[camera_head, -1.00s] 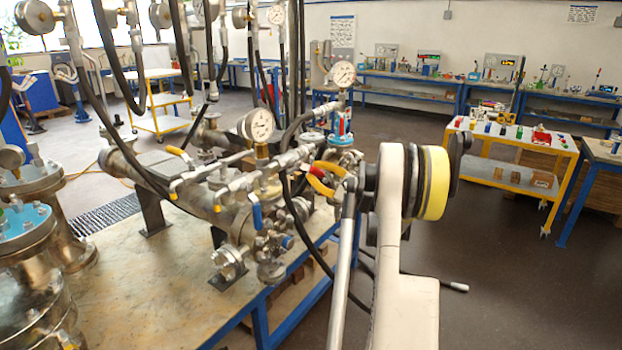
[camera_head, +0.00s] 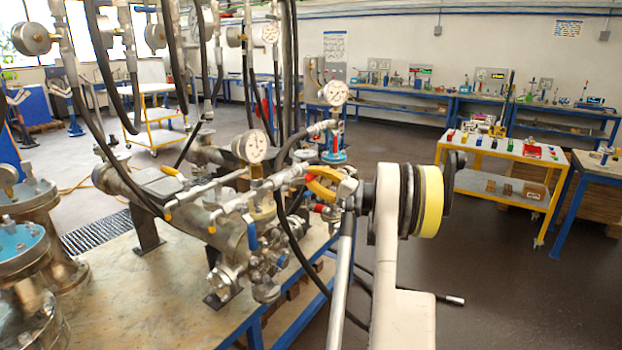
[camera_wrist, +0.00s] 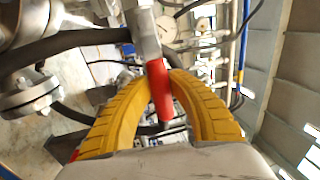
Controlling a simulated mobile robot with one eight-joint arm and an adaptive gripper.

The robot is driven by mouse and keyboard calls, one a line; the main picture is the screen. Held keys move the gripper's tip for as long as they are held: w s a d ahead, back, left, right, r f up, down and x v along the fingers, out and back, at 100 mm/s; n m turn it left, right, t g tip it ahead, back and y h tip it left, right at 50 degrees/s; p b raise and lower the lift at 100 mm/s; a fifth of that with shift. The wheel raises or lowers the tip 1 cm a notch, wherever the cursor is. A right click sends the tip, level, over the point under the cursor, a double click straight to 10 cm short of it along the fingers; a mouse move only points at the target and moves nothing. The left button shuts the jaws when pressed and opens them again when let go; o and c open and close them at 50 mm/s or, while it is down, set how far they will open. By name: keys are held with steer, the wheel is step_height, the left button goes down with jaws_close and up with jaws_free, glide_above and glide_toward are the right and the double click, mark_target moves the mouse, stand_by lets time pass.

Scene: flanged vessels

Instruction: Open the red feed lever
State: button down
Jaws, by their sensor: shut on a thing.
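The red feed lever (camera_wrist: 159,92) stands between the two yellow fingers of my gripper (camera_wrist: 161,74) in the wrist view. The fingers curve in from both sides, and their tips close on the lever near its grey metal stem (camera_wrist: 144,35). The lever's red end reaches back toward the palm. In the head view my gripper (camera_head: 322,183) is at the right end of the pipework, beside the bench edge. Only a little red shows at the fingers there, because the fingers and wrist hide most of the lever.
A pressure gauge (camera_head: 252,146) and a blue-handled valve (camera_head: 252,236) are left of my gripper. Black hoses (camera_head: 290,75) hang close by. A flanged vessel (camera_head: 25,240) stands at the far left. Open floor (camera_head: 520,290) lies to the right, before a yellow trolley (camera_head: 505,150).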

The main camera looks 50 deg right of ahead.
stand_by(0.4)
steer(key=c, duration=1.2)
jaws_free()
steer(key=shift+s, duration=0.1)
steer(key=v, duration=1.2)
steer(key=shift+r, duration=0.1)
